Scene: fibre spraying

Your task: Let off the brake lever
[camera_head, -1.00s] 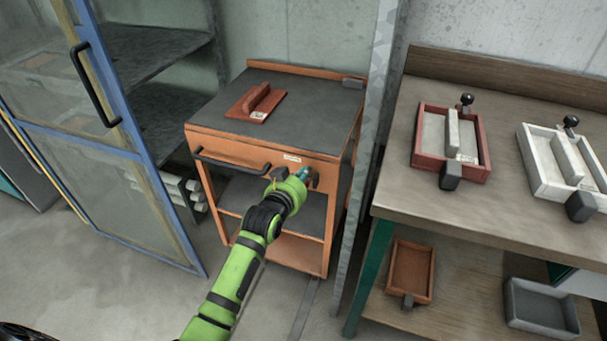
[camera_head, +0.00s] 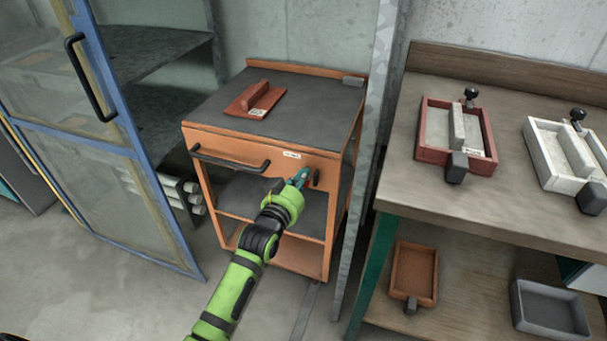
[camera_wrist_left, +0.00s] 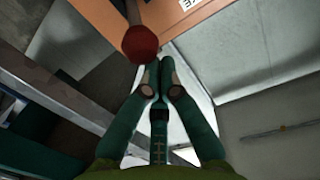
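The brake lever shows in the left wrist view as a rod with a red ball knob (camera_wrist_left: 140,44) beside the orange cart (camera_wrist_left: 196,20). In the head view, a dark upright part (camera_head: 316,178) at the right of the cart's front (camera_head: 222,143) may be this lever, but its red knob cannot be made out there. My left gripper (camera_head: 301,174) is at the cart's front right, under the small white label. In the left wrist view its teal fingertips (camera_wrist_left: 160,66) are together, empty, just beside the knob. My right gripper is not in view.
The cart has a black handle bar (camera_head: 230,159) left of my gripper and a red float (camera_head: 255,99) on top. A metal post (camera_head: 364,190) and a workbench (camera_head: 480,215) with moulds stand at the right. A blue-framed glass door (camera_head: 110,150) stands at the left.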

